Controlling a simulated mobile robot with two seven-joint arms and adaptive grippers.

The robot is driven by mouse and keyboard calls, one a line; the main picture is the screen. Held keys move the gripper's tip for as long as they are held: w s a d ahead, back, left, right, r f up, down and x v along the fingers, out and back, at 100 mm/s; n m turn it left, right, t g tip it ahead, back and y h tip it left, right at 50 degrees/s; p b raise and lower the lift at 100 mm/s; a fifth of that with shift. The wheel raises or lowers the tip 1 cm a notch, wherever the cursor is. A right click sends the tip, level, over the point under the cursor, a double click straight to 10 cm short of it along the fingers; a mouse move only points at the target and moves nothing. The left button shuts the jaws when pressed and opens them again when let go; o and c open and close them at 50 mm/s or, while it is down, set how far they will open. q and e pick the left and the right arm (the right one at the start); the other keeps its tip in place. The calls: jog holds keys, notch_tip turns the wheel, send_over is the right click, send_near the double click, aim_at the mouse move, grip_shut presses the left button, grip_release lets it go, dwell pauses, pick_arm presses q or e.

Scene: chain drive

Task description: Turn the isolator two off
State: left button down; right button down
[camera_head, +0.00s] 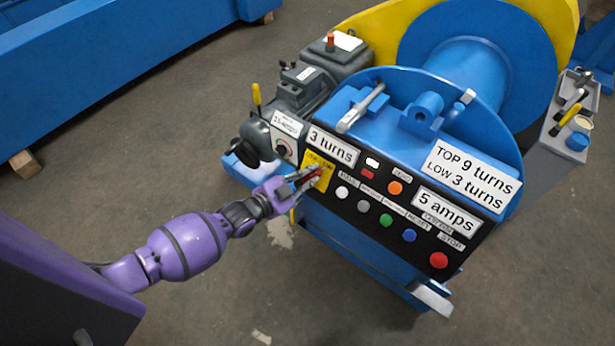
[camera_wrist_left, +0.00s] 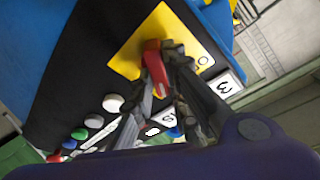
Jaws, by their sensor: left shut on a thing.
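The isolator is a red rotary handle (camera_wrist_left: 155,62) on a yellow plate (camera_head: 318,172) at the left end of the black control panel. The yellow plate also shows in the left wrist view (camera_wrist_left: 184,39). My left gripper (camera_head: 311,178) reaches the plate from the left in the head view. In the left wrist view its fingers (camera_wrist_left: 163,75) are shut on the red handle, one on each side. The fingers partly hide the handle, and I cannot read its marked position. My right gripper is in neither view.
The black panel (camera_head: 345,207) carries several coloured buttons close to the plate, with a red one (camera_head: 438,260) at the far end. A black handwheel (camera_head: 247,152) and a grey motor (camera_head: 300,90) stand left of the panel. Open floor (camera_head: 215,290) lies in front.

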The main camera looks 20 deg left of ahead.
pick_arm(q)
jog(key=n, duration=0.3)
jog(key=shift+t+y, duration=0.3)
jog(key=n, duration=0.3)
jog(key=shift+r+y, duration=0.1)
jog(key=shift+y, duration=0.3)
jog(key=shift+n+t+p, duration=0.3)
jog(key=shift+n+p, duration=0.1)
jog(key=shift+n, duration=0.8)
jog(key=n+y, duration=0.1)
jog(key=n, duration=0.2)
jog(key=shift+p, duration=0.3)
jog(key=n+y+p, duration=0.1)
jog(key=n, duration=0.3)
jog(key=shift+a, duration=0.1)
jog(key=shift+n+y, duration=0.3)
jog(key=shift+n, duration=0.7)
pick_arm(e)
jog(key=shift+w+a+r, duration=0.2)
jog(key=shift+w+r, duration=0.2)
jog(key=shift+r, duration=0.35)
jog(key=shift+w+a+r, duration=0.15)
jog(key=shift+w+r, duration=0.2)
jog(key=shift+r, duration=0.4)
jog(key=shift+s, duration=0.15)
